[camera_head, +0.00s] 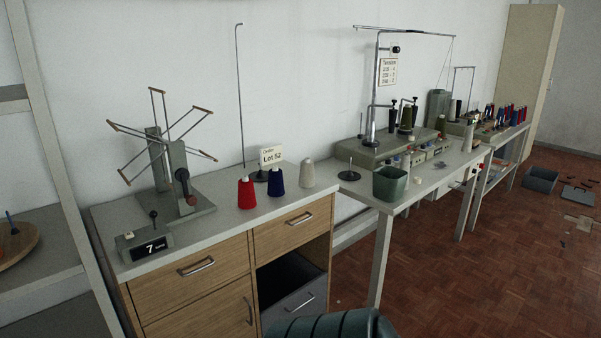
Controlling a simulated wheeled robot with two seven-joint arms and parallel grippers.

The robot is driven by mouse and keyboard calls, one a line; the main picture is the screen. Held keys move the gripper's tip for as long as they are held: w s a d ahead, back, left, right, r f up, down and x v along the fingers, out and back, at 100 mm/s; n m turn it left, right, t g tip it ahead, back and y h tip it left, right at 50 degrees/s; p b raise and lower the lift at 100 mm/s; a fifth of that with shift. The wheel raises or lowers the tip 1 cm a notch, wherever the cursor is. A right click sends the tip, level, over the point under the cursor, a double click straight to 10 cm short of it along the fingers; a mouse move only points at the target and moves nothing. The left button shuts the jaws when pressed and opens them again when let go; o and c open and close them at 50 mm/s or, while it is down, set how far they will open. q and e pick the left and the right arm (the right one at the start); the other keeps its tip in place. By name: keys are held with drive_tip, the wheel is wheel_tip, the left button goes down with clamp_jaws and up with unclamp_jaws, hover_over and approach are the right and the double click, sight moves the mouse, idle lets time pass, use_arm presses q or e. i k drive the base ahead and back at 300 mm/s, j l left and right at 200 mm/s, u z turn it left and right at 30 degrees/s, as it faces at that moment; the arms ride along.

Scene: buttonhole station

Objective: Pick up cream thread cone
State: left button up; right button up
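The cream thread cone (307,173) stands upright on the grey top of the wooden drawer cabinet (220,222), near its right end. A dark blue cone (276,182) stands just left of it, and a red cone (246,193) stands further left. The three cones stand apart in a short row. Neither of my grippers shows in the head view, so nothing is seen touching the cream cone.
Behind the cones are a tall thin wire stand (240,95) and a "Lot 52" card (271,157). A winder (172,170) with spread arms fills the left of the top. A green bin (390,183) sits on the table to the right.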

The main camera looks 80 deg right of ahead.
sight(307, 178)
drive_tip(key=z, duration=2.6)
drive_tip(key=i+l+u, duration=0.2)
drive_tip(key=i+l, duration=1.1)
drive_tip(key=l, duration=0.15)
